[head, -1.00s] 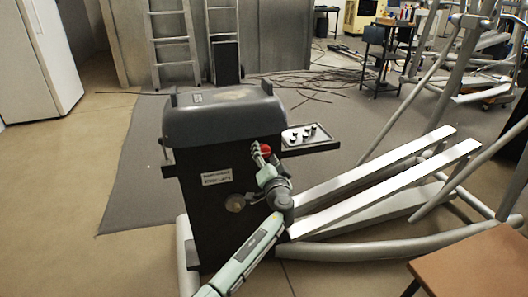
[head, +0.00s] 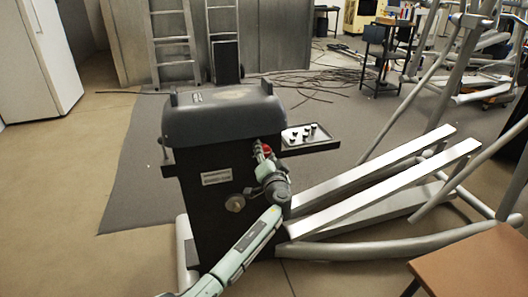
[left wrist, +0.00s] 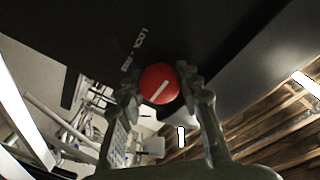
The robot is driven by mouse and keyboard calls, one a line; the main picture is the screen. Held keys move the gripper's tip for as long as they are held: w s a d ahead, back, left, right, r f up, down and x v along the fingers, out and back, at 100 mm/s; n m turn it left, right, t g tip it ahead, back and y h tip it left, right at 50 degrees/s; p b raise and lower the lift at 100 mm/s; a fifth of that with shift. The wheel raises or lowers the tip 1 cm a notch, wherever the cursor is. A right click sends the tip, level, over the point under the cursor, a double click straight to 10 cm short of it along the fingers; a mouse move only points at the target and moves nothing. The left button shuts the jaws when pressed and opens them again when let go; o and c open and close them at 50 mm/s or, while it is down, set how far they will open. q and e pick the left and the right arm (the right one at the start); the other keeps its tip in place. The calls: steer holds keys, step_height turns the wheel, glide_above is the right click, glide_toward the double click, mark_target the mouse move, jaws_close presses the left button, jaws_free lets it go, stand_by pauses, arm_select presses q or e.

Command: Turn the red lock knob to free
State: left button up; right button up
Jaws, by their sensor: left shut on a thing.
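The red lock knob (head: 266,149) sits on the upper side of the dark machine housing (head: 222,165), below its grey cover. In the left wrist view the knob (left wrist: 159,84) is round with a white line that slants from lower left to upper right. White lettering reading LOCK and FREE is on the black panel above it. My left gripper (head: 265,155) is at the knob, and in the left wrist view its two fingers (left wrist: 161,90) are closed around it, one on each side. My right gripper is in neither view.
A small tray (head: 310,138) with several black knobs juts from the housing's right side. Long white rails (head: 385,190) run to the right. A brown table (head: 475,270) fills the lower right corner. Open floor (head: 110,250) lies to the left.

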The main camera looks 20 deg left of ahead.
arm_select(q)
steer(key=shift+m, duration=1.8)
steer(key=shift+r+m+g+p, duration=0.1)
steer(key=shift+m+g+p, duration=0.3)
steer(key=shift+m, duration=0.9)
steer(key=m+p, duration=0.1)
steer(key=m, duration=0.2)
steer(key=shift+p, duration=0.4)
steer(key=m+p, duration=0.1)
steer(key=m, duration=0.3)
steer(key=shift+g+y+p, duration=0.3)
steer(key=shift+g+p, duration=0.05)
steer(key=shift+g, duration=0.05)
steer(key=shift+m+p, duration=0.6)
steer(key=shift+m, duration=1.2)
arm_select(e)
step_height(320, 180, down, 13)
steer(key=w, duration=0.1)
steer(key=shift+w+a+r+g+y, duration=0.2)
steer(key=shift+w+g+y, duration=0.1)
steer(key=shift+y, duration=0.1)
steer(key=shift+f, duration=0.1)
